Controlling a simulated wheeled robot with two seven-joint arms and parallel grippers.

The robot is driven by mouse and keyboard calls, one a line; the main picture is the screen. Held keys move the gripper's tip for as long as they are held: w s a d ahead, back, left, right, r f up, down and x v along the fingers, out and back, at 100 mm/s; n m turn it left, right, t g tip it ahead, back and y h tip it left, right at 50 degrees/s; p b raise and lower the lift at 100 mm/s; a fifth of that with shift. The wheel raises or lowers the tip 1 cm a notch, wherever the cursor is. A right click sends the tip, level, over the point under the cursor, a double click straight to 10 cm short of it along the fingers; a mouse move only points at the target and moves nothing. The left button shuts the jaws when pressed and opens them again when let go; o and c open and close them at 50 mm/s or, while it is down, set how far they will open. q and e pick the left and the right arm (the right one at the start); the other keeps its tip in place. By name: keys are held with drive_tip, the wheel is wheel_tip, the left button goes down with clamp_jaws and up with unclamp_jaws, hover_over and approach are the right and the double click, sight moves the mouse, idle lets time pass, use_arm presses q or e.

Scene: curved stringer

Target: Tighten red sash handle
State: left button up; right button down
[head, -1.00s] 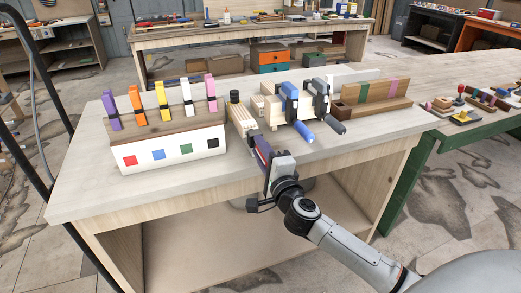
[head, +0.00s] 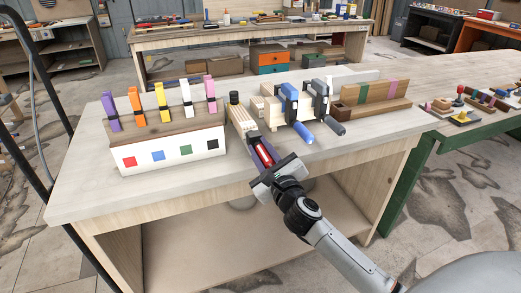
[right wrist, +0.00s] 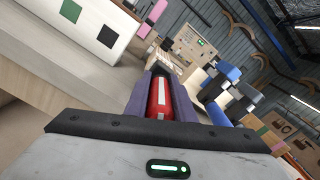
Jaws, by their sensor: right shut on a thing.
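The rest of the red clamp is mostly hidden. A blue clamp (head: 291,99) and a black clamp (head: 321,101) stand on the wooden work to the right. My left gripper is not in view.
A white-fronted rack (head: 175,152) with coloured upright clamps stands at the left. A wooden holder (head: 372,101) with coloured stripes is at the back right. The blue handle (head: 303,132) juts towards the front near my gripper. The bench front left is clear.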

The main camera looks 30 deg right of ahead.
drive_tip(key=m, duration=0.5)
drive_tip(key=shift+d+m, duration=0.1)
drive_tip(key=shift+m, duration=0.3)
idle(0.4)
drive_tip(key=c, duration=1.5)
unclamp_jaws()
drive_tip(key=shift+s, duration=0.1)
drive_tip(key=b+v, duration=0.1)
drive_tip(key=v, duration=0.9)
drive_tip(key=shift+s, duration=0.15)
